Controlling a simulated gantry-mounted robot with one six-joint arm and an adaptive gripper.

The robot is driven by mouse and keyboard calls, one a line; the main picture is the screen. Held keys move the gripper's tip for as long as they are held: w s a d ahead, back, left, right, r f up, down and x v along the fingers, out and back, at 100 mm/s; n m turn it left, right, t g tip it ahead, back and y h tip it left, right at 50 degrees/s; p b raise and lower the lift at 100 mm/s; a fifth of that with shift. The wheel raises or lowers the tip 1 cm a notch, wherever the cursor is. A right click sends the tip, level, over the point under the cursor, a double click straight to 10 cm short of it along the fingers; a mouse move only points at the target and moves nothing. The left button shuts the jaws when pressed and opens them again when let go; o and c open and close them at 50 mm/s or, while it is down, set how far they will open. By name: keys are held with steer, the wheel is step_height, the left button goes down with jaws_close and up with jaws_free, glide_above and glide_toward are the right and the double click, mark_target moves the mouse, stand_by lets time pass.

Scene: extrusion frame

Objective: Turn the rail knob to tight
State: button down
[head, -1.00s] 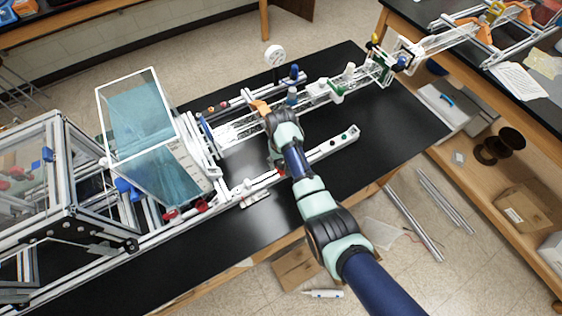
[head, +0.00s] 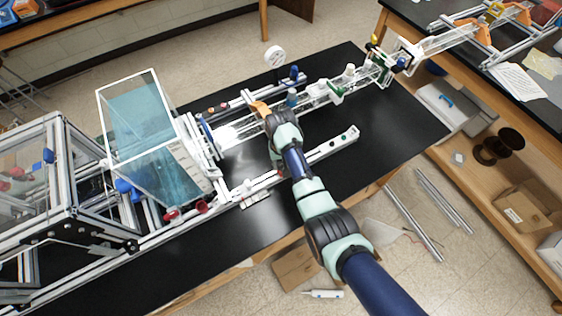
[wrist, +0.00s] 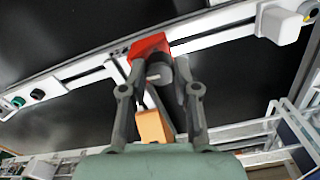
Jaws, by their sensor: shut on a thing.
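A red clamp (wrist: 149,46) sits on the pale rail (wrist: 88,65) in the wrist view. In the head view my gripper (head: 282,158) reaches down to the rail (head: 318,154). My own wrist hides most of the knob and fingertips there. An orange block (wrist: 152,126) shows between the fingers, lower in the wrist view.
Green and dark knobs (head: 345,136) stand at the rail's right end. A clear tank of blue liquid (head: 150,120) stands at left, near a framed box (head: 50,180). A track with glassy parts (head: 320,95) runs behind my wrist. Black table (head: 385,130) is bare at right.

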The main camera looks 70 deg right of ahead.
steer(key=m+p, duration=0.1)
steer(key=m, duration=0.3)
steer(key=shift+r+p, duration=0.15)
steer(key=shift+p, duration=0.25)
steer(key=m+p, duration=0.1)
steer(key=m, duration=0.3)
steer(key=m+p, duration=0.1)
steer(key=m, duration=0.4)
steer(key=shift+m+p, duration=0.35)
steer(key=shift+m, duration=1.75)
steer(key=c, duration=0.9)
jaws_free()
steer(key=shift+o, duration=0.2)
